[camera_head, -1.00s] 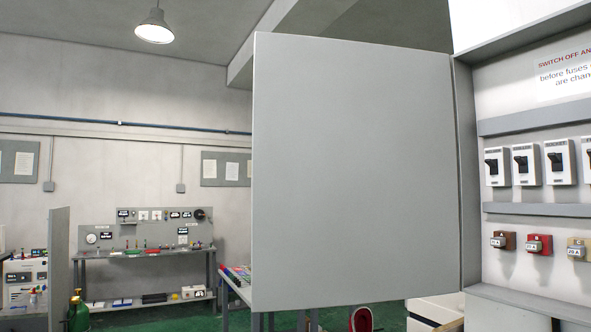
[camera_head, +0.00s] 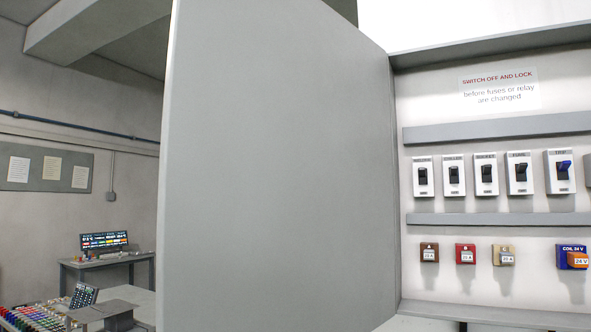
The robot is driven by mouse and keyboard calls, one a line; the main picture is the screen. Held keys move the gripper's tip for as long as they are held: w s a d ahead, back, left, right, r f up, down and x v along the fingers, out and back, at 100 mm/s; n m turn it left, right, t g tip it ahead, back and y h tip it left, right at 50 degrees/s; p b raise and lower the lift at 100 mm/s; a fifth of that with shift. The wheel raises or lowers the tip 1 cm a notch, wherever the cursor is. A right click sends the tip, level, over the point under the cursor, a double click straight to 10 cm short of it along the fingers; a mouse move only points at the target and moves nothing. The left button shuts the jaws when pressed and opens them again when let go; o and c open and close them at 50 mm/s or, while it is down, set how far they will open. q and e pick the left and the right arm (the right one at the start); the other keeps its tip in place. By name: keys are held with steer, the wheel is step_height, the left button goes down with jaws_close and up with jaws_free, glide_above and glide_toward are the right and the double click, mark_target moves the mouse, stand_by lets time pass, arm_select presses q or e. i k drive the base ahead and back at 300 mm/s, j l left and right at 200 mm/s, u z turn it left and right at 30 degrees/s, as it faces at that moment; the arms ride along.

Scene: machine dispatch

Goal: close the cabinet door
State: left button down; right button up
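The grey cabinet door (camera_head: 275,180) stands wide open. It is hinged along the left side of the open cabinet (camera_head: 505,135) and fills the middle of the head view. Inside the cabinet I see a row of several white switches (camera_head: 486,174), coloured fuse holders (camera_head: 465,253) and a blue and orange 24 V relay (camera_head: 572,257) below them. A printed sign (camera_head: 499,88) is on the back panel at the top. Neither of my grippers is in view.
A workbench (camera_head: 105,262) with a lit display (camera_head: 104,241) stands at the back left. A table with several coloured items (camera_head: 35,315) is at the lower left, beside the door's free edge. A notice board (camera_head: 45,168) hangs on the far wall.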

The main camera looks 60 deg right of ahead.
mark_target(275, 211)
steer(key=i+z, duration=0.2)
steer(key=z, duration=0.2)
steer(key=i+j+z, duration=0.1)
steer(key=z, duration=0.3)
steer(key=i+j+z, duration=0.15)
steer(key=i+z, duration=0.25)
steer(key=i+j+z, duration=0.1)
steer(key=z, duration=0.3)
steer(key=i+j+z, duration=0.15)
steer(key=z, duration=0.3)
steer(key=i+j+z, duration=0.15)
steer(key=j+z, duration=0.25)
steer(key=i+j+z, duration=0.1)
steer(key=z, duration=0.35)
steer(key=j+z, duration=0.7)
steer(key=z, duration=1.55)
